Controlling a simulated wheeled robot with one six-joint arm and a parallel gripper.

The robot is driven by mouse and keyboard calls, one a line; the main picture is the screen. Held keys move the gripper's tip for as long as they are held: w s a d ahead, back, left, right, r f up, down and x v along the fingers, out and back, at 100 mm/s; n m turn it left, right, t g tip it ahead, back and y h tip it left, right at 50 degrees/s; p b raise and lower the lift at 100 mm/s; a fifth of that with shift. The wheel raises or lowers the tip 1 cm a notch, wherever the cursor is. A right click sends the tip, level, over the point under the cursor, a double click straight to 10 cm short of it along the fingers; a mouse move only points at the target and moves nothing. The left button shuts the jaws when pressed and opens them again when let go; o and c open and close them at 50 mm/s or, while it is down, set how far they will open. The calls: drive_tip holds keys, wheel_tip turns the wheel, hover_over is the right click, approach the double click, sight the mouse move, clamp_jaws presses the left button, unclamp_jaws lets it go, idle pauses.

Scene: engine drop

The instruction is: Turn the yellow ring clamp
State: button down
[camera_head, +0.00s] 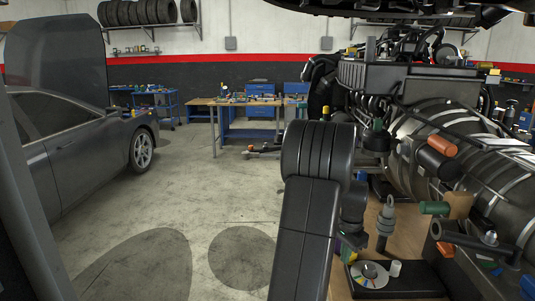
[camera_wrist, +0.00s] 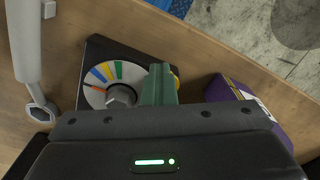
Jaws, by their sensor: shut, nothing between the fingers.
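My gripper (camera_wrist: 160,68) shows in the wrist view as a dark body with green fingers together and nothing between them. In the head view my gripper (camera_head: 348,252) hangs low beside the engine, partly hidden by my arm. A small yellow edge (camera_wrist: 176,80) shows just right of the fingers in the wrist view. I cannot tell whether it belongs to the ring clamp, as most of it is hidden. A dial (camera_wrist: 113,88) with coloured sectors and a grey knob lies left of the fingers. The dial also shows in the head view (camera_head: 369,275).
The dial rests on a black plate (camera_head: 415,280) on a wooden bench. The engine (camera_head: 400,110) fills the right side. Open floor (camera_head: 185,200) lies left, towards a car (camera_head: 85,140).

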drive_tip(key=shift+w+a, duration=0.1)
drive_tip(key=shift+w, duration=0.2)
drive_tip(key=shift+w+a+p, duration=0.25)
drive_tip(key=shift+w+p, duration=0.2)
drive_tip(key=shift+w, duration=0.2)
drive_tip(key=shift+a, duration=0.35)
wheel_tip(320, 180, up, 6)
drive_tip(key=p, duration=0.4)
drive_tip(key=shift+s+a, duration=0.1)
drive_tip(key=shift+s, duration=0.05)
